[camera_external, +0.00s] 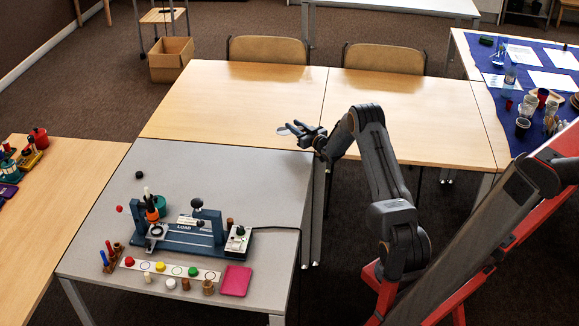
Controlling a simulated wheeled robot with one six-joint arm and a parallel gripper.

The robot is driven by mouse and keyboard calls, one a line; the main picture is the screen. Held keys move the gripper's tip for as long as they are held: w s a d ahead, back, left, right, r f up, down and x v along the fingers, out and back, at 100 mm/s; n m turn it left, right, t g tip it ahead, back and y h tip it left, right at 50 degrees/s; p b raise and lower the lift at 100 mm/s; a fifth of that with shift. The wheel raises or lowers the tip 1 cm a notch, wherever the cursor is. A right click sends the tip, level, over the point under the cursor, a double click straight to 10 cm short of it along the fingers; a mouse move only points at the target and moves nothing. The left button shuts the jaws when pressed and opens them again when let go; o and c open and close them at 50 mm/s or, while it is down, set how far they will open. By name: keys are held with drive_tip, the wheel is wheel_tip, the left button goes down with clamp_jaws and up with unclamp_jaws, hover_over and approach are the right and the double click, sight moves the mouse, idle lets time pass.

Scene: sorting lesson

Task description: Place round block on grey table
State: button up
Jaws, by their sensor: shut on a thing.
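My gripper (295,130) is above the wooden tables, just past the far right corner of the grey table (230,165), and points left. It is shut on a small pale grey thing (284,132) at its fingertips. This thing looks flat and round, but it is too small to tell for sure whether it is the round block. The grey table stands at the lower left. A small black round piece (139,175) lies on its far left part. The far and right parts of its top are bare.
On the grey table are a blue apparatus (185,236), a green round container (160,204), a white strip with coloured caps (172,268), a pink pad (236,281) and a red ball (119,209). Wooden tables (240,100) adjoin behind. A box (171,60) is on the floor.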

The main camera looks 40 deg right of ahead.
sight(295, 138)
drive_tip(key=shift+f, duration=1.45)
drive_tip(key=shift+f, duration=0.1)
drive_tip(key=shift+f, duration=0.1)
drive_tip(key=o, duration=1.1)
drive_tip(key=shift+o, duration=0.5)
drive_tip(key=shift+s, duration=3.95)
